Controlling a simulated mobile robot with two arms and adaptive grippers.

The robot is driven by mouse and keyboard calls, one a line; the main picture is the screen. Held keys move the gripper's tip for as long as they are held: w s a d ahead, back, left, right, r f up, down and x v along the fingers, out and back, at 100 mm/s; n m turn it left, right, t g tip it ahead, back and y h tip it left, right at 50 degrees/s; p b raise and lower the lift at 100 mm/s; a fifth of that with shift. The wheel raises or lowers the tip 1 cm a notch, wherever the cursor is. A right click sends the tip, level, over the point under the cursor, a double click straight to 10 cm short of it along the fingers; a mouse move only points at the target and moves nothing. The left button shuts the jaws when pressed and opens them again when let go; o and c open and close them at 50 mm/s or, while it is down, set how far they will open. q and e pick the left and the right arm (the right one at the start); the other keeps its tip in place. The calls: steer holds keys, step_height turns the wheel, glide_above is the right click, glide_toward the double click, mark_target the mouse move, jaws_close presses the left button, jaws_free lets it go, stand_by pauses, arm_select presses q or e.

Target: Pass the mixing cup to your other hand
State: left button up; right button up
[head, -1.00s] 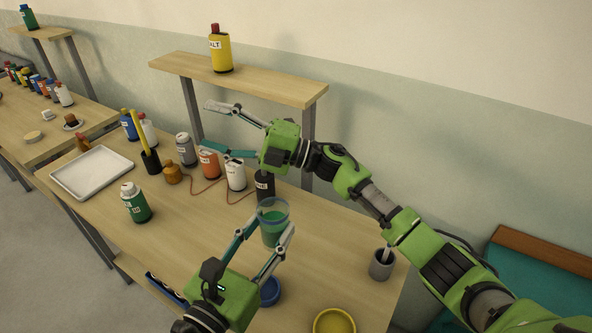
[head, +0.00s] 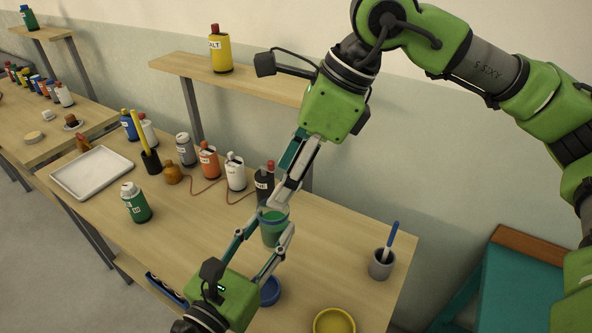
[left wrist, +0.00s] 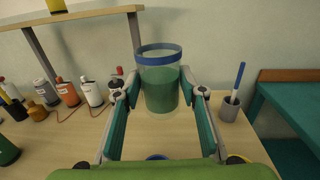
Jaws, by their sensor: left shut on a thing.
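The mixing cup (head: 272,232) is clear, holds green contents and has a blue rim that shows in the left wrist view (left wrist: 160,60). My left gripper (head: 264,238) is shut on it, a finger on each side, and holds it upright above the table. My right gripper (head: 283,190) points down from the upper right. Its fingers overlap the cup's rim in the head view, but they do not show in the left wrist view, so I see no contact. Its fingers are seen nearly edge-on and their gap is unclear.
The table (head: 215,255) carries several bottles behind the cup, including a black one (head: 264,184). A grey pot (head: 381,263) with a blue-handled tool is at right; a yellow bowl (head: 334,323) and blue bowl (head: 269,291) are in front. A raised shelf (head: 255,86) stands behind.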

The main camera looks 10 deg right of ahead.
mark_target(270, 217)
steer(key=shift+h, duration=0.3)
steer(key=x, duration=0.7)
steer(key=d+x, duration=0.1)
steer(key=x, duration=0.3)
steer(key=shift+w+f, duration=0.3)
steer(key=shift+f, duration=0.15)
steer(key=c, duration=1.3)
arm_select(q)
steer(key=o, duration=1.3)
steer(key=shift+c, duration=0.2)
steer(key=shift+a, duration=0.15)
